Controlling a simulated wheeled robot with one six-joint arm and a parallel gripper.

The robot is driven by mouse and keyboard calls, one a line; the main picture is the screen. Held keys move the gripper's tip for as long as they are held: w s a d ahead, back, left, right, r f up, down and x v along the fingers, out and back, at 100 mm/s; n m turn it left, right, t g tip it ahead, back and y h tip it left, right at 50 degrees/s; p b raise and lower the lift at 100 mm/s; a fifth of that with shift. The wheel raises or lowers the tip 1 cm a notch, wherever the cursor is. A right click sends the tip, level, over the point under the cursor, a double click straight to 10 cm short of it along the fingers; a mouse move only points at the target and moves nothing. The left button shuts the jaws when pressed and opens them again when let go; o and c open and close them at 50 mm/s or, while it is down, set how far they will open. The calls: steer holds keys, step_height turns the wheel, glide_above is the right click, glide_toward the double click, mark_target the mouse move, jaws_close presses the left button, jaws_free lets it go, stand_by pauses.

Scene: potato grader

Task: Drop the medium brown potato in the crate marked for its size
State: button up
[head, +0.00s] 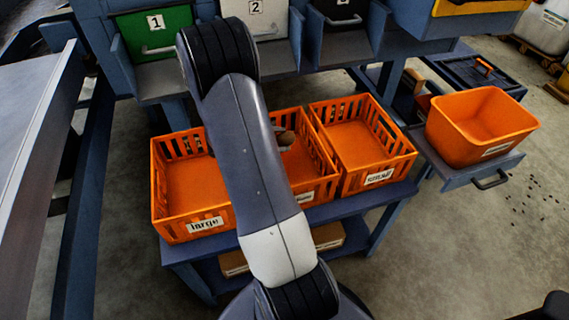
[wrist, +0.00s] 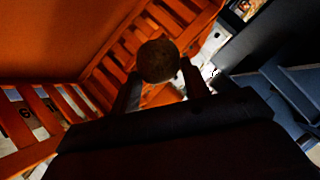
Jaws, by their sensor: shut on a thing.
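The brown potato (wrist: 158,58) is between the two fingers of my gripper (wrist: 160,78) in the wrist view, above orange slatted crate walls. The middle crate (head: 318,186) has a label partly hidden by the arm. The left crate (head: 165,190) is marked "large". The right crate (head: 345,182) has a label too small to read surely.
The crates stand on a blue bench (head: 380,205). An orange bin (head: 460,150) stands to the right on a blue stand. Behind are bays with a green panel marked 1 (head: 160,42) and a white panel marked 2 (head: 270,25). The left and right crates look empty where visible.

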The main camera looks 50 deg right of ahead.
steer(key=o, duration=1.3)
steer(key=shift+c, duration=0.2)
steer(key=shift+a+r, duration=0.1)
steer(key=p+v, duration=0.1)
steer(key=v, duration=0.9)
steer(key=shift+a, duration=0.3)
steer(key=shift+w+r, duration=0.1)
steer(key=b+x, duration=0.1)
steer(key=x, duration=0.9)
steer(key=shift+d, duration=0.2)
step_height(320, 180, up, 3)
steer(key=p, duration=0.3)
steer(key=shift+d+f, duration=0.15)
steer(key=shift+f, duration=0.05)
steer(key=shift+r+p, duration=0.95)
steer(key=shift+r, duration=0.1)
